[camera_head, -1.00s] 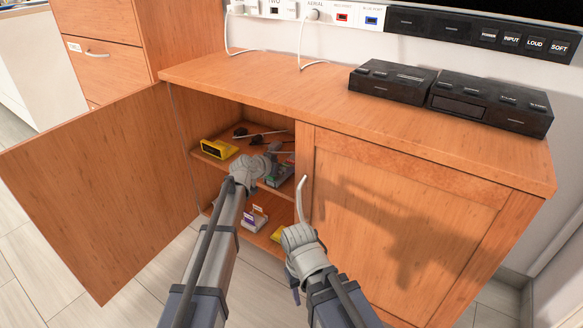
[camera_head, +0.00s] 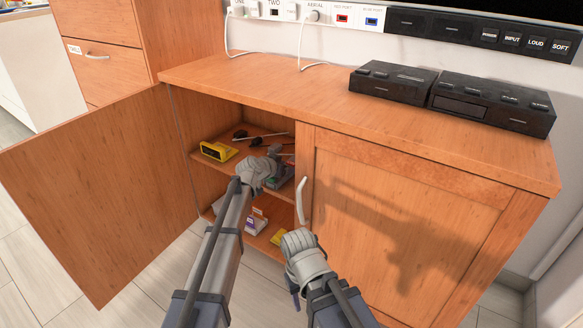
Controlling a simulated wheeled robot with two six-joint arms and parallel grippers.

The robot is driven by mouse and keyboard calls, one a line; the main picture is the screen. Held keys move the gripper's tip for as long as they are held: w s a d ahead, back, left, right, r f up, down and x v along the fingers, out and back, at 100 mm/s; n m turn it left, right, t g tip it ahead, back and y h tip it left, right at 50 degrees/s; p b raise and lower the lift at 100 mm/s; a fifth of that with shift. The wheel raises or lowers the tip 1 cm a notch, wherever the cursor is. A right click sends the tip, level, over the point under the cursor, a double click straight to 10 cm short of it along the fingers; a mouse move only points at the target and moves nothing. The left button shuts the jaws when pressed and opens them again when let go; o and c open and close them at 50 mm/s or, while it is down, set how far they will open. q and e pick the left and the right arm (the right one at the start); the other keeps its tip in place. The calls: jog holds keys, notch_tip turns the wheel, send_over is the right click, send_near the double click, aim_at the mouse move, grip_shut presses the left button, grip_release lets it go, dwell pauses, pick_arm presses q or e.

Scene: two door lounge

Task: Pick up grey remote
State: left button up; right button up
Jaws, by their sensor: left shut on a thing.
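My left gripper (camera_head: 273,152) reaches into the open left side of the wooden cabinet (camera_head: 350,125), at the upper shelf. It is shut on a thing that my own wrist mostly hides. A grey object (camera_head: 281,177) shows just beside and below the wrist on that shelf; I cannot tell whether it is the grey remote. My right gripper (camera_head: 293,290) is low in front of the cabinet, below the door handle; its fingers are mostly hidden, so I cannot tell if it is open.
The left door (camera_head: 100,195) stands wide open; the right door (camera_head: 400,225) is shut, with a pale handle (camera_head: 301,200). A yellow device (camera_head: 218,151) and dark items (camera_head: 250,136) lie on the upper shelf. A white-and-purple item (camera_head: 256,222) lies below. Black boxes (camera_head: 490,102) stand on top.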

pick_arm(q)
jog(key=c, duration=0.4)
notch_tip(320, 180, up, 10)
jog(key=p, duration=1)
